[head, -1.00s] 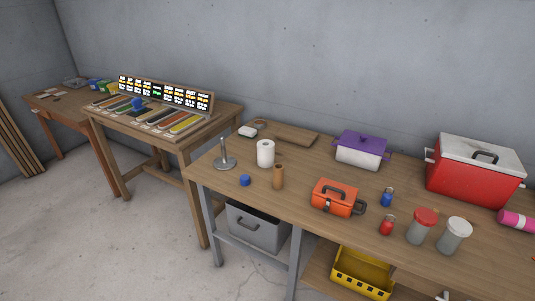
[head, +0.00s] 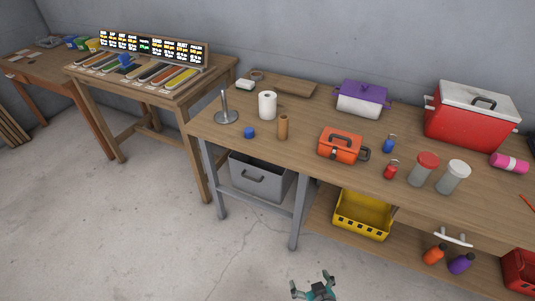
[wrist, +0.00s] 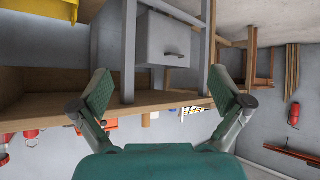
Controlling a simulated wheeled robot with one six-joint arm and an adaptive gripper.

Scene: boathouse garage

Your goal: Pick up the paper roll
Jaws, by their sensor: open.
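The white paper roll (head: 267,106) stands upright on the long wooden workbench (head: 350,165), toward its left end. A metal stand with an upright rod (head: 225,108) is to its left. A brown cardboard tube (head: 283,127) stands just in front and to the right of it, and a small blue cap (head: 249,132) lies in front. My gripper (head: 315,288) is low in front of the bench, well away from the roll. In the wrist view, my gripper (wrist: 160,92) has its fingers spread wide with nothing between them. I cannot make out the roll clearly there.
An orange toolbox (head: 340,145), a purple-lidded pot (head: 362,98) and a red cooler (head: 468,118) stand farther right on the bench. A grey bin (head: 262,177) and a yellow crate (head: 361,215) are underneath. The concrete floor in front is clear.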

